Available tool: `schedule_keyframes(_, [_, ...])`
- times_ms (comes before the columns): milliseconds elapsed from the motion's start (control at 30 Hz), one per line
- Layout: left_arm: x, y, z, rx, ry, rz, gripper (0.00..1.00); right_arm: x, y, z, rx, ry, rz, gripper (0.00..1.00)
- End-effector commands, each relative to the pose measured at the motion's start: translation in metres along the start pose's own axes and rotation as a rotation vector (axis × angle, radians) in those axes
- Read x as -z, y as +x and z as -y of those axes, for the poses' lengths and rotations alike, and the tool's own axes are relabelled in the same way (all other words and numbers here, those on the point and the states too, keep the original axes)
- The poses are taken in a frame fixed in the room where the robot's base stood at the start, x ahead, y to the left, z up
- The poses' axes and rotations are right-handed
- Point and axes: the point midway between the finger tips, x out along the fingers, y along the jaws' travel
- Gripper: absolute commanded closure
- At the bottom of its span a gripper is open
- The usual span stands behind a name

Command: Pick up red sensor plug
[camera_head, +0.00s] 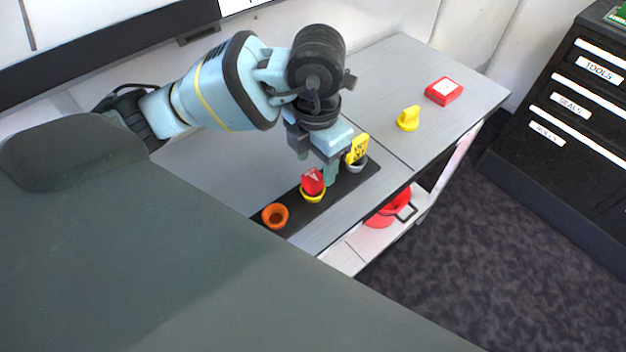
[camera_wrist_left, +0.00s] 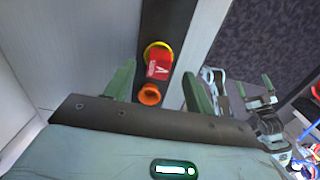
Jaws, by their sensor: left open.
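The red sensor plug (camera_head: 312,181) with a white mark stands in a yellow ring-shaped holder (camera_head: 314,197) on a dark strip along the table's front. In the left wrist view the red plug (camera_wrist_left: 158,72) lies between the two spread fingers, with the yellow rim (camera_wrist_left: 157,47) beyond it. My left gripper (camera_head: 321,171) is open, pointing down at the plug from above and behind. One finger hides part of the space beside the plug in the head view. I cannot tell whether either finger touches it.
An orange cup (camera_head: 275,215) is left of the plug; a yellow tagged plug (camera_head: 357,149) in a grey holder is right. A yellow knob (camera_head: 408,118) and a red box (camera_head: 444,91) sit farther right. A red bucket (camera_head: 390,211) is on the lower shelf.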

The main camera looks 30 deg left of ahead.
Motion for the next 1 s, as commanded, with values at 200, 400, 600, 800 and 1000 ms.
schedule_keyframes(200, [0.007, 0.029, -0.001, 0.0, 0.0, -0.005, 0.45, 0.01, 0.0, -0.001, -0.002, -0.002, -0.019, 0.0])
schedule_keyframes(400, [0.006, 0.048, -0.001, 0.0, 0.0, -0.003, 0.45, 0.009, 0.001, -0.001, -0.001, -0.002, -0.017, 0.0])
schedule_keyframes(600, [0.006, 0.049, -0.001, 0.0, 0.0, -0.001, 0.45, 0.007, 0.002, -0.001, -0.001, -0.002, -0.013, 0.0])
schedule_keyframes(800, [0.006, 0.049, -0.001, 0.0, 0.001, -0.001, 0.65, 0.004, 0.001, -0.001, -0.001, -0.001, -0.007, 0.0])
schedule_keyframes(1000, [0.006, 0.049, -0.001, 0.0, 0.001, -0.001, 0.91, -0.001, -0.001, 0.0, 0.0, 0.0, 0.002, 0.0])
